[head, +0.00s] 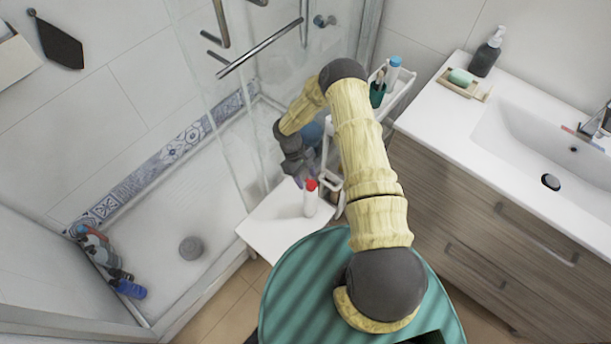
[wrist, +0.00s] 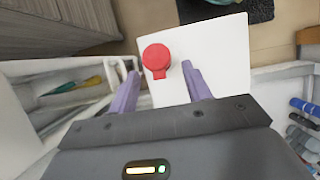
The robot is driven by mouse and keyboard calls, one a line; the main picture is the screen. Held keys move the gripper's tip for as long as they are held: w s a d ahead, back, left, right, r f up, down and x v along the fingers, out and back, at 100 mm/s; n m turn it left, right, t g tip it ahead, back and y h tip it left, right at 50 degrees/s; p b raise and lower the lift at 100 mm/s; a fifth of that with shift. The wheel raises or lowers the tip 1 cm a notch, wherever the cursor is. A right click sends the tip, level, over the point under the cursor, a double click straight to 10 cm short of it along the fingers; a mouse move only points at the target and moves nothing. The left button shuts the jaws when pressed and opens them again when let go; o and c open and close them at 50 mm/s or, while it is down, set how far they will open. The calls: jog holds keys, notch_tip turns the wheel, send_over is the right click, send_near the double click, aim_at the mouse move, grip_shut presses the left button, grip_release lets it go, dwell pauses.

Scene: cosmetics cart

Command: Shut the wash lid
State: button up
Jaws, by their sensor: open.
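The wash is a white bottle (head: 310,204) with a red lid (head: 311,185), upright on a white board (head: 268,226) beside the cart. In the wrist view the red lid (wrist: 156,58) shows from above as a round disc with a small tab toward me. I cannot tell how far the lid is raised. My gripper (wrist: 160,74) is open, its two purple fingers apart with the lid beyond and between their tips; no contact is clear. In the head view my gripper (head: 299,176) is just behind and left of the bottle, partly hidden by its own wrist.
A white cart (head: 399,98) holding bottles stands behind my arm. The sink counter (head: 440,115) is to the right. The glass shower screen (head: 215,130) is close on the left. Several bottles (head: 105,258) lie on the shower floor's left side.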

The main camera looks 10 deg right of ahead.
jog(key=c, duration=1)
jog(key=shift+o, duration=0.2)
jog(key=b, duration=0.1)
jog(key=g+h+b, duration=0.1)
jog(key=b, duration=0.1)
jog(key=shift+w+a+f, duration=0.15)
jog(key=shift+w+f, duration=0.05)
jog(key=shift+f, duration=0.2)
jog(key=shift+r, duration=0.1)
jog(key=o, duration=1)
jog(key=shift+c, duration=0.2)
jog(key=shift+r, duration=0.1)
